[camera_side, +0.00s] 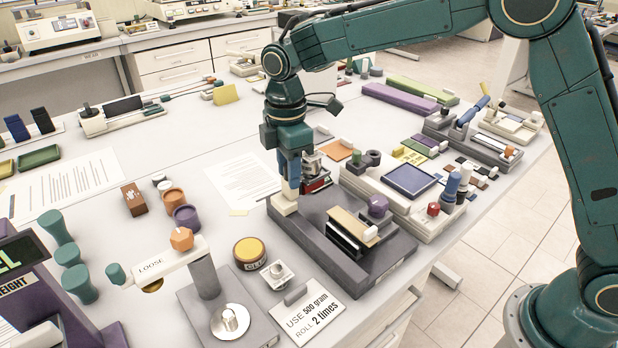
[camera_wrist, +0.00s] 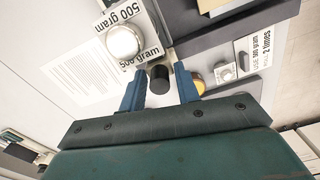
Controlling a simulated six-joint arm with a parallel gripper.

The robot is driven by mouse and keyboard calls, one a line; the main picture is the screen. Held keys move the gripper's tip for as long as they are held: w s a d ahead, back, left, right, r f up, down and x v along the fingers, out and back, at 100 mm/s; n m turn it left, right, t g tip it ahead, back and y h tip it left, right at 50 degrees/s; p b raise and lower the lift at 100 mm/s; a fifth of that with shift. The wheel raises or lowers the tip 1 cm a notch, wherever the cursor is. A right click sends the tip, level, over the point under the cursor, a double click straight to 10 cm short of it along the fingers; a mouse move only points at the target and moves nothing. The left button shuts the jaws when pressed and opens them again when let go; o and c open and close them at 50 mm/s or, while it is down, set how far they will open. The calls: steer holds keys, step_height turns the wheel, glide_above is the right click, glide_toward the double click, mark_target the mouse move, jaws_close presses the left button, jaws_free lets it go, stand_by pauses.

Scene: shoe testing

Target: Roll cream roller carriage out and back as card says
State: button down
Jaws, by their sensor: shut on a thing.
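The cream roller carriage (camera_wrist: 140,55) carries a silver weight (camera_wrist: 124,42) and "500 gram" labels in the wrist view. Its black knob (camera_wrist: 159,78) lies between my blue fingers. In the side view my gripper (camera_side: 290,185) points down, shut on the carriage at the left end of the dark grey base (camera_side: 318,246). The carriage's cream end (camera_side: 285,204) shows below the fingers; my gripper hides much of the rest. The card (camera_side: 312,313) at the table front reads "USE 500 gram ROLL 2 times"; it also shows in the wrist view (camera_wrist: 257,62).
A round yellow-topped tin (camera_side: 249,252) and a loose weight (camera_side: 277,273) lie in front. A tray with a blue pad (camera_side: 410,181) is behind right.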

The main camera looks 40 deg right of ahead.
steer(key=s, duration=1.5)
steer(key=shift+s+r, duration=0.1)
steer(key=c, duration=1.3)
jaws_free()
steer(key=shift+s, duration=0.1)
step_height(320, 180, up, 14)
